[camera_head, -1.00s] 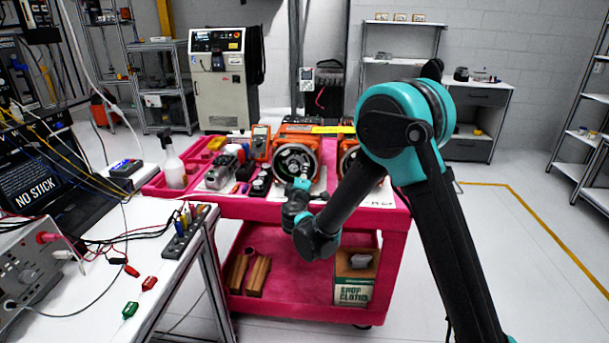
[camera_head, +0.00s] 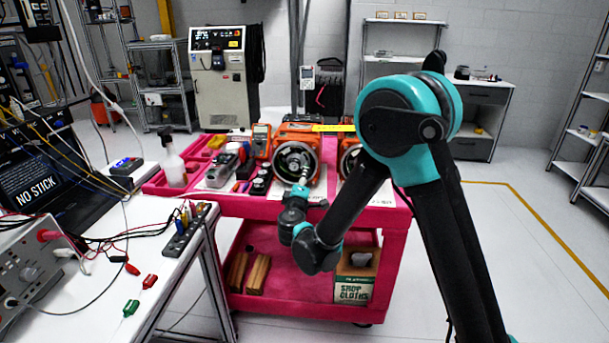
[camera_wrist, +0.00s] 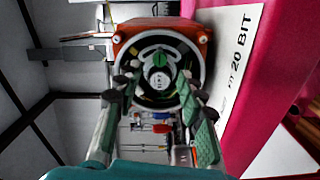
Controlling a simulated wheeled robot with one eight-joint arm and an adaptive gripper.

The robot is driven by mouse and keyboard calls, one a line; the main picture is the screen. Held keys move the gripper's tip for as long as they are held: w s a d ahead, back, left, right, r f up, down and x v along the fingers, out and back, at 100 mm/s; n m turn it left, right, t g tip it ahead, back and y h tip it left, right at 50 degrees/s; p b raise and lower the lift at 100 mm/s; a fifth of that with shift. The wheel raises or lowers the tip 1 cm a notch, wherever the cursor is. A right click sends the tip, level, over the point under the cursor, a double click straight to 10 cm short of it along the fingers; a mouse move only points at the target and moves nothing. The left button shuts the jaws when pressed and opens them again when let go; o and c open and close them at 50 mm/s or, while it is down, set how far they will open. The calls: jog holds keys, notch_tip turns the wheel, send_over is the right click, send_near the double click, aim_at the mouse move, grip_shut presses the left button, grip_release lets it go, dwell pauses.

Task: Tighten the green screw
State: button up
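The orange servo unit (camera_head: 297,131) stands on the pink cart, its round encoder face turned toward me. The face also shows in the wrist view as a black ring around a pale centre (camera_wrist: 158,80). In the head view my gripper (camera_head: 302,188) is at the lower edge of the face; contact cannot be told.
A second orange unit (camera_head: 347,160) stands to the right, partly behind my arm. Tools and a multimeter (camera_head: 261,140) lie to the left. A labelled white sheet (camera_wrist: 238,75) lies beside the unit. A white bench (camera_head: 150,240) with cables stands at the left front.

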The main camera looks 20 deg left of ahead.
jog(key=v, duration=0.7)
jog(key=w+d+f+m+g+h, duration=0.1)
jog(key=w+d+m+g+h, duration=0.15)
jog(key=d, duration=0.75)
jog(key=w+d+f+m+g+h, duration=0.1)
jog(key=d+m+h, duration=0.15)
jog(key=d, duration=0.75)
jog(key=w+d+f+m+g+h, duration=0.2)
jog(key=d+m, duration=0.2)
jog(key=d, duration=0.7)
jog(key=s+d+f+m+g+h, duration=0.1)
jog(key=s+d+f+m+g, duration=0.2)
jog(key=d, duration=0.5)
jog(key=s+d+f+m+g+y, duration=0.1)
jog(key=s+d+f+m+g, duration=0.1)
jog(key=s, duration=0.7)
jog(key=s+d+f+m+g+y, duration=0.2)
jog(key=s+d+f+m, duration=0.1)
jog(key=s+d, duration=0.4)
jog(key=shift+s+m+g+y, duration=0.35)
jog(key=shift+s+m, duration=0.25)
jog(key=shift+s, duration=0.45)
